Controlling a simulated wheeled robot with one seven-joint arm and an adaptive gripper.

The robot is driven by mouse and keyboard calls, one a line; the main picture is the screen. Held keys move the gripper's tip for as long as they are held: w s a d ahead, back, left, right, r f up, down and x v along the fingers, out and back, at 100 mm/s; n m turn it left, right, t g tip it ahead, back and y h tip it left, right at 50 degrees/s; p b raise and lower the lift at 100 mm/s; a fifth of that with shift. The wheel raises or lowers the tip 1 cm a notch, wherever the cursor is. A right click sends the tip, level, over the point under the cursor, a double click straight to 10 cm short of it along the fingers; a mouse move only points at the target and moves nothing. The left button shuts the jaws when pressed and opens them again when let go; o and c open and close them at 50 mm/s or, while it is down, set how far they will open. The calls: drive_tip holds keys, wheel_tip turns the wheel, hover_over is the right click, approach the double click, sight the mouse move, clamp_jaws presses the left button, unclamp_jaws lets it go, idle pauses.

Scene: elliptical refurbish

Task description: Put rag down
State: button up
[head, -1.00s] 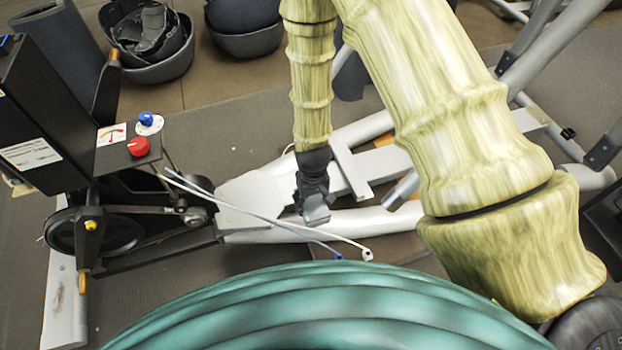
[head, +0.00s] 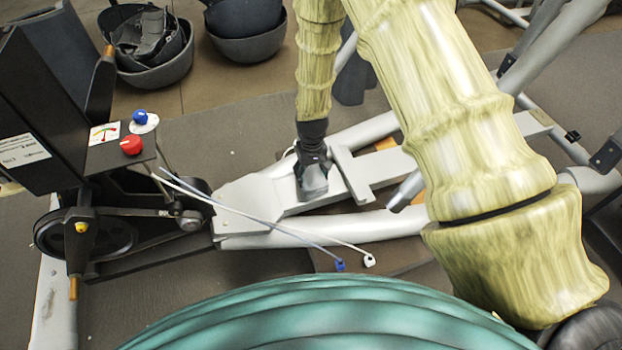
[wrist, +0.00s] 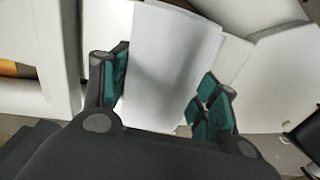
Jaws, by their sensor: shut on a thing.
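My gripper (head: 312,160) hangs over the grey-white frame of the elliptical machine, in the middle of the head view. A small grey piece, apparently the rag (head: 313,182), shows at its fingertips against the frame. In the wrist view, my gripper (wrist: 163,92) has its teal-padded fingers on either side of a pale flat sheet, which looks like the rag (wrist: 168,60). I cannot tell whether the rag touches the frame below. The inner contact of the fingers is partly hidden.
The elliptical frame (head: 255,208) lies below my gripper. A control box with a red knob (head: 132,145) stands left. Dark bins (head: 155,70) stand at the back. Bare floor (head: 225,150) lies behind the frame.

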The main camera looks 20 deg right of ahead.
sight(312, 173)
drive_tip(key=shift+f, duration=0.95)
drive_tip(key=shift+f, duration=0.15)
drive_tip(key=o, duration=0.9)
wheel_tip(312, 173, up, 12)
drive_tip(key=p, duration=0.3)
